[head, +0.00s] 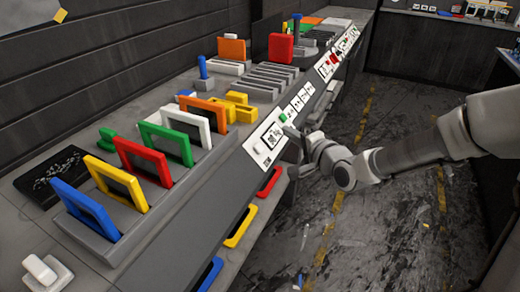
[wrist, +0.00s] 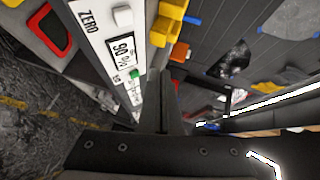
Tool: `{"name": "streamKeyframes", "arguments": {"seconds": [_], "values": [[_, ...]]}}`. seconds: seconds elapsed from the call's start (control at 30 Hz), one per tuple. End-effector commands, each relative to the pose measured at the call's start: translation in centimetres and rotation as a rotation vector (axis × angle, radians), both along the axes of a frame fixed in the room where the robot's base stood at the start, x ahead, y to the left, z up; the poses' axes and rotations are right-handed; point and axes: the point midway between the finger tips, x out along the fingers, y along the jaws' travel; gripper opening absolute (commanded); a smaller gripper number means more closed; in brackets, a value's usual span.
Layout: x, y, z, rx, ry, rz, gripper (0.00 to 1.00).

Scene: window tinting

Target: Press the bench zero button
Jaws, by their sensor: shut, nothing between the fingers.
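The white zero button (wrist: 122,16) sits on a white panel beside the printed word ZERO in the wrist view. In the head view the zero button (head: 257,147) is at the near end of the panel on the bench's front edge. A display (wrist: 124,48) next to it reads what looks like 90 %. A green button (wrist: 135,75) lies farther along; it also shows in the head view (head: 283,117). My gripper (head: 291,131) is shut and empty, just in front of the panel near the display and green button, apart from the zero button. Its fingers (wrist: 160,76) show in the wrist view.
A rack (head: 190,188) holds several coloured frames upright on the bench. Yellow blocks (head: 240,107) stand behind the panel. More labelled panels and a red button (head: 333,59) continue along the edge. Coloured trays (head: 269,181) sit below. The floor at right is open.

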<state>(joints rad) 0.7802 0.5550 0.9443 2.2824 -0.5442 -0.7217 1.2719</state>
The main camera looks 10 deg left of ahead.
Motion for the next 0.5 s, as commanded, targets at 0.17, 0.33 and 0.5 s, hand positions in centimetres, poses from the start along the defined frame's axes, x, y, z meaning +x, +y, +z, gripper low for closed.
{"name": "streamKeyframes", "arguments": {"seconds": [0.17,0.33,0.5], "values": [[0.4,1.0,-1.7,-0.001,-0.002,0.001,0.0],[0.7,2.1,-2.9,-0.002,-0.001,0.001,0.0],[1.1,3.2,-3.9,-0.001,-0.002,0.002,0.0]]}}
